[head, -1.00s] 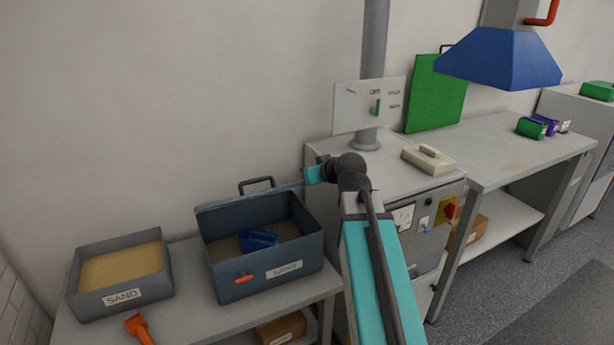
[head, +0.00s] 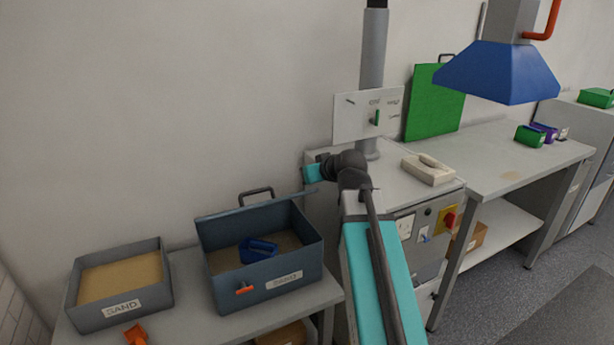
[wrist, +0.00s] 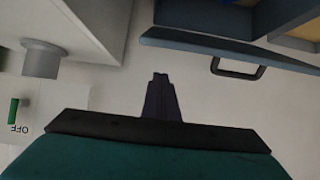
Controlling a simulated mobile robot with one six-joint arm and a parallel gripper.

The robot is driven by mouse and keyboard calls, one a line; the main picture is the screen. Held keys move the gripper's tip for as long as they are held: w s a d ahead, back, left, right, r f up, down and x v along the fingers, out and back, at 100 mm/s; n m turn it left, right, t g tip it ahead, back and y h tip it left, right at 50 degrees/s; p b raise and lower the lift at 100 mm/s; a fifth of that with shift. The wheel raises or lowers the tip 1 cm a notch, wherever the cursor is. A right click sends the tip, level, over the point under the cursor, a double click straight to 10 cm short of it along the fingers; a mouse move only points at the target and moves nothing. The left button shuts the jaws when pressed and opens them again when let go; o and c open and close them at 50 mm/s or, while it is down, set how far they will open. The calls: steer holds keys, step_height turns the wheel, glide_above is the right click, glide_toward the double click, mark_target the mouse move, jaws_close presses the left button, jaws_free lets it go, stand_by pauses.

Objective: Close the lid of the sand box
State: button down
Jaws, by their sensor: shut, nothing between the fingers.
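The blue-grey sand box (head: 265,288) stands on the left bench with its lid (head: 222,213) open. The lid stands raised at the back, seen almost edge-on, with its dark handle (head: 256,192) behind it. Sand and a blue item (head: 258,249) lie inside. In the wrist view, the lid (wrist: 215,44) and its handle (wrist: 240,70) are at the upper right. My gripper (wrist: 160,76) is shut and empty, apart from the lid in that picture. In the head view, my teal wrist is just right of the lid, and the fingertips cannot be made out.
An open tray of sand (head: 122,310) stands left of the box, with an orange tool (head: 136,335) in front. The wall is behind.

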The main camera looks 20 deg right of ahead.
steer(key=s+r+b, duration=0.2)
steer(key=s+b, duration=0.2)
steer(key=s, duration=0.3)
steer(key=shift+s+d, duration=0.3)
steer(key=shift+d, duration=0.05)
steer(key=shift+r, duration=0.1)
stand_by(0.3)
